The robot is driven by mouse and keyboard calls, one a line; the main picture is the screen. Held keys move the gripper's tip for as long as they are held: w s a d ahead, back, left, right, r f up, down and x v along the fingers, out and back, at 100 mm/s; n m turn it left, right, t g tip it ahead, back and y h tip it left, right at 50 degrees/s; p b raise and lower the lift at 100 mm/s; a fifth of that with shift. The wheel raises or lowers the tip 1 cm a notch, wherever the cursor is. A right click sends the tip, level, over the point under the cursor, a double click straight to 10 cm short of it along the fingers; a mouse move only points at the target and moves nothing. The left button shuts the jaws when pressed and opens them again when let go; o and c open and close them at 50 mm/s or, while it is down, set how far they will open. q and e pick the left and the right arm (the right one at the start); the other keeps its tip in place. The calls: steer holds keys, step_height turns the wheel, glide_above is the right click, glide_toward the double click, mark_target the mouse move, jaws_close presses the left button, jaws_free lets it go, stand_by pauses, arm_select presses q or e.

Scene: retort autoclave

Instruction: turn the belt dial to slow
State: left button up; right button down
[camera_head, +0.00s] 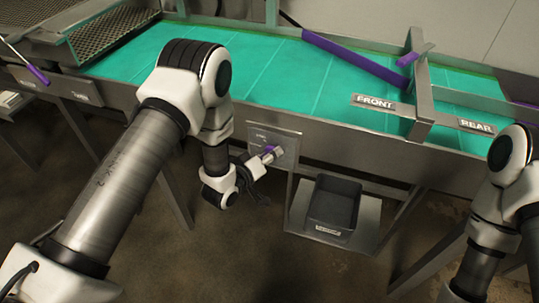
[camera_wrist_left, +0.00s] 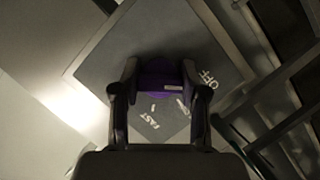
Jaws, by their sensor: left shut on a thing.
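The purple belt dial (camera_head: 271,150) sits on a grey control panel (camera_head: 287,153) on the front of the conveyor frame. My left gripper (camera_head: 264,158) is shut on the dial, with its fingers on either side of it. In the left wrist view the dial (camera_wrist_left: 160,78) lies between my left fingertips (camera_wrist_left: 160,84). A small pale mark shows on the dial's lower right. The panel (camera_wrist_left: 110,60) carries the words OFF at right and FAST below the dial. Another white marking between them is too small to read. My right gripper is out of view; only part of that arm shows at the right edge.
The green conveyor belt (camera_head: 275,75) runs behind the panel. FRONT (camera_head: 374,103) and REAR (camera_head: 476,126) signs are on its right part. A dark bin (camera_head: 334,203) stands on a low shelf (camera_head: 365,230) right of my left gripper. A purple-handled lever (camera_head: 38,74) is at far left.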

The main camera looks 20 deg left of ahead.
arm_select(q)
steer(key=m+y+b, duration=0.1)
steer(key=m+y, duration=0.1)
steer(key=m, duration=0.1)
steer(key=shift+f+m, duration=0.1)
steer(key=shift+m, duration=0.3)
steer(key=shift+m+g+y+b, duration=0.3)
steer(key=shift+m+y+b, duration=0.7)
steer(key=shift+m+y, duration=0.4)
steer(key=o, duration=1.1)
steer(key=shift+o, duration=0.2)
